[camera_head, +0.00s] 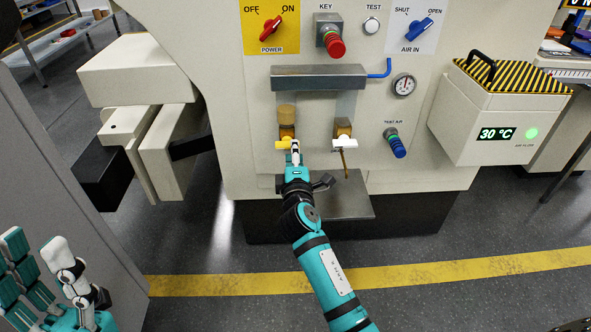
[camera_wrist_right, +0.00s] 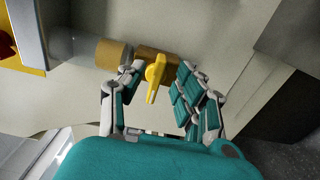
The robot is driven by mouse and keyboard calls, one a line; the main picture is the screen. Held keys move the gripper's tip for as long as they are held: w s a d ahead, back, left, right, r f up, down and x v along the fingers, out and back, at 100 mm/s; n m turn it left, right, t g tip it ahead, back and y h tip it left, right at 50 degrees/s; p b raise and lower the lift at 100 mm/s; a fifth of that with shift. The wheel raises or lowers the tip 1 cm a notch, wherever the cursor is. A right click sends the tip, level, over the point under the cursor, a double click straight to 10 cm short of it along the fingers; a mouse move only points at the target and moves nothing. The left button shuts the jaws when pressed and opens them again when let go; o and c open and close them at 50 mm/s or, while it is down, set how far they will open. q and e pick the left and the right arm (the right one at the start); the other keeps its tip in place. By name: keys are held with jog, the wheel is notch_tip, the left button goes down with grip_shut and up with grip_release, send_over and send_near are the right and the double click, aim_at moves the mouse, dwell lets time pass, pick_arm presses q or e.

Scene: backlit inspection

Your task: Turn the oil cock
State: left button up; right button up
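A yellow cock handle (camera_head: 284,144) sits on a brass valve body under an amber cylinder (camera_head: 286,112), left of centre on the machine front. In the right wrist view the yellow handle (camera_wrist_right: 156,74) lies between my spread fingers, with the brass body (camera_wrist_right: 143,54) just behind. My right gripper (camera_head: 295,148) is at the handle, open around it; I cannot tell whether a finger touches it. It also shows in the wrist view (camera_wrist_right: 161,68). A second cock with a white handle (camera_head: 344,142) is to the right. My left gripper (camera_head: 65,262) is open and empty at the lower left.
A grey metal bar (camera_head: 319,77) overhangs the cocks, and a metal drip plate (camera_head: 345,196) is below. A red power knob (camera_head: 271,27), blue air knob (camera_head: 418,30) and gauge (camera_head: 404,84) surround them. A box with a temperature display (camera_head: 497,133) juts out at right.

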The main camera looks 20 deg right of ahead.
jog(key=v, duration=0.9)
jog(key=shift+s, duration=0.35)
jog(key=shift+a, duration=0.15)
